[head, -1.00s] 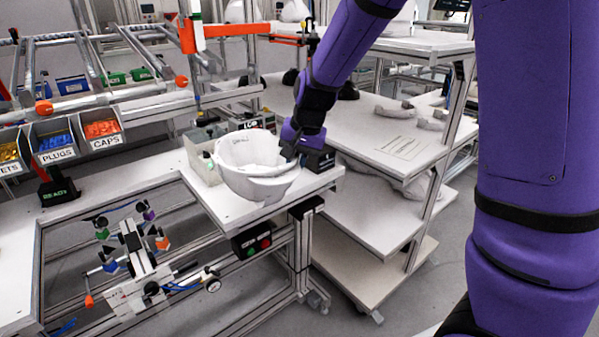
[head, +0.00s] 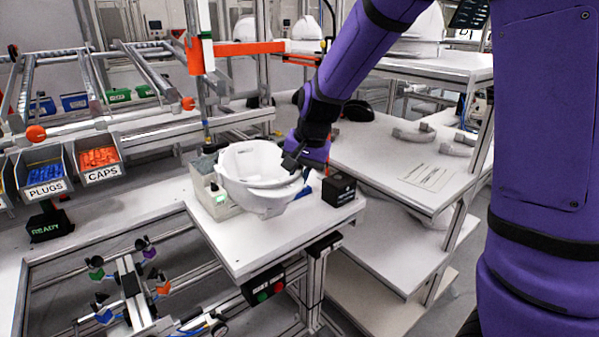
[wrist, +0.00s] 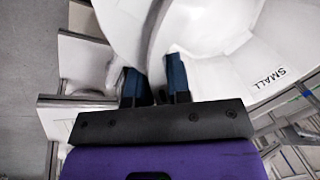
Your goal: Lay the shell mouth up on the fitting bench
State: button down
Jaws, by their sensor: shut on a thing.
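The white helmet shell (head: 262,200) is at the right end of the fitting bench (head: 285,228), with its hollow mouth facing up and slightly tilted. My gripper (head: 293,160) is shut on the shell's right rim.
A grey box with a green light (head: 216,200) stands close on the shell's left. A black box (head: 339,189) stands just to the right. A white shelf cart (head: 400,160) with curved parts adjoins the bench on the right. The bench front is clear.

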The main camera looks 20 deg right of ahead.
notch_tip(320, 180, down, 8)
jog(key=shift+f, duration=0.15)
dwell(0.7)
jog(key=c, duration=1)
grip_release()
jog(key=v, duration=1)
jog(key=shift+s+r, duration=0.1)
jog(key=shift+r, duration=0.3)
